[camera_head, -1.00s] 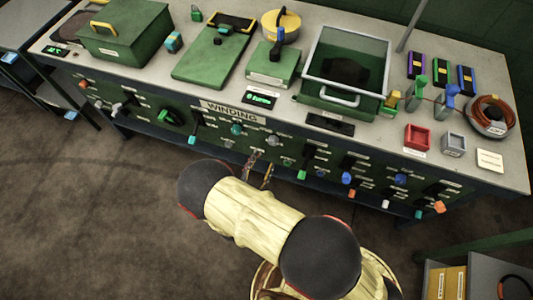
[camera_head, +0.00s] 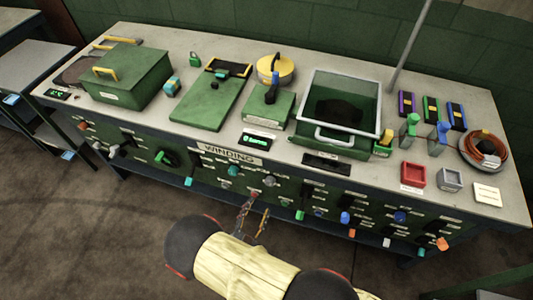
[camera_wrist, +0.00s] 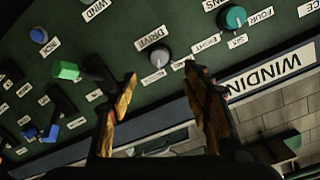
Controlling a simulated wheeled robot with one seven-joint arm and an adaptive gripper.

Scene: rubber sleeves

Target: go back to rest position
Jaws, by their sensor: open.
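My gripper (camera_head: 254,217) is open and empty in front of the bench's front panel (camera_head: 285,195), below the WINDING label (camera_head: 229,154). Part of it is hidden behind my yellow-sleeved arm in the head view. In the wrist view my gripper's two orange-and-black fingers (camera_wrist: 160,95) stand apart with nothing between them. A grey knob marked DRIVE (camera_wrist: 159,54) shows on the panel beyond the gap. A teal knob (camera_wrist: 232,17) is to its right and a green-tipped lever (camera_wrist: 66,70) to its left.
Several knobs and levers stick out of the panel. The floor (camera_head: 60,240) at left is clear.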

